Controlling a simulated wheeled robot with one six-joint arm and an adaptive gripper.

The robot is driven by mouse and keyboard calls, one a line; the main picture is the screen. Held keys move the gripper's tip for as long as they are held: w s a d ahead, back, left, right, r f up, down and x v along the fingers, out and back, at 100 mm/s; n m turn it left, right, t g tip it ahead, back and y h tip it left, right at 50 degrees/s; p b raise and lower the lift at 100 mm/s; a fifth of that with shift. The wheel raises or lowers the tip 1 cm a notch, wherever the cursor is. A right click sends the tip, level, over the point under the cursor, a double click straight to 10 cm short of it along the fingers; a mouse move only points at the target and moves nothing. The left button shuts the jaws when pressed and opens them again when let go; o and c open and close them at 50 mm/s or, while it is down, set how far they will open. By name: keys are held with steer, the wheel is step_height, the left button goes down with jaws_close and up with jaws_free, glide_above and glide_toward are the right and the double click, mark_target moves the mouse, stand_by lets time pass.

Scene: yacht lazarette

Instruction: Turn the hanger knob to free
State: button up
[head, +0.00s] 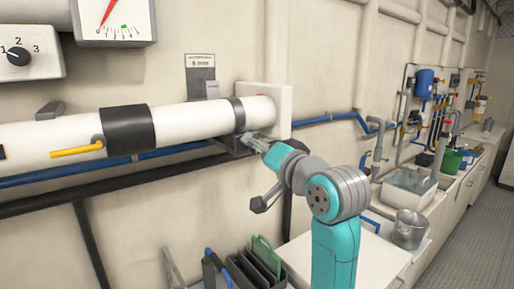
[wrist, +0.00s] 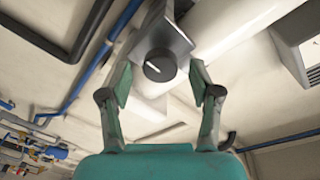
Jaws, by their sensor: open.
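The hanger knob (wrist: 159,66) is a dark round knob with a white pointer line, on the grey hanger bracket (wrist: 166,37) in the wrist view. The line slants from upper left to lower right. I cannot read any marks around it. My gripper (wrist: 161,83) is open, with one finger on each side of the knob and gaps between pads and knob. In the head view my gripper (head: 251,141) is at the hanger below the white pipe's (head: 190,115) right end. The knob is hidden there. The hanger's dark band (head: 238,114) circles the pipe.
A blue pipe (head: 310,121) and a dark rail run along the wall below the white pipe. A yellow lever (head: 77,151) and a 1-2-3 selector (head: 19,57) are at the left. A black rack (head: 254,271) and a metal bucket (head: 409,230) stand below my arm.

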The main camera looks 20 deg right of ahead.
steer(key=shift+w+a, duration=0.15)
steer(key=shift+w, duration=0.5)
steer(key=c, duration=1.1)
